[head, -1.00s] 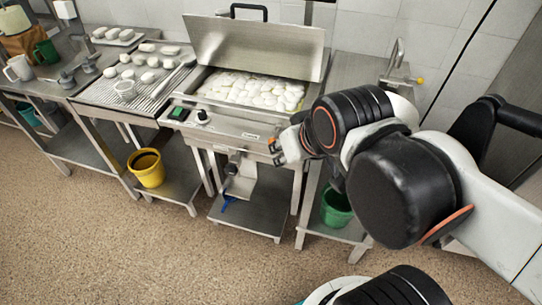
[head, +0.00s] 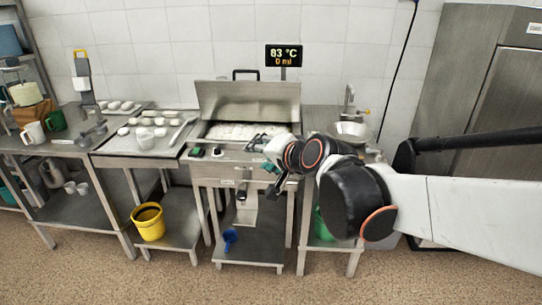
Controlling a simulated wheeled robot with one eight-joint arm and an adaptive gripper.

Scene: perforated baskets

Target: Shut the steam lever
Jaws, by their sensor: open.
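The steel cooker (head: 215,170) stands at the centre of the head view, its lid (head: 247,95) raised and pale pieces (head: 235,132) inside. A small dark handle (head: 242,190) sits on the outlet under its front panel; I cannot tell whether this is the steam lever. No other lever shows clearly. My gripper (head: 277,178), with teal finger pads, is open at the right end of the cooker's front panel, up and right of the dark handle. My arm hides part of the cooker's right side.
A display (head: 284,56) above the cooker reads 83 °C and 0 ml. A yellow bucket (head: 148,226) and a blue scoop (head: 230,238) rest on the low shelves. The front floor is clear.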

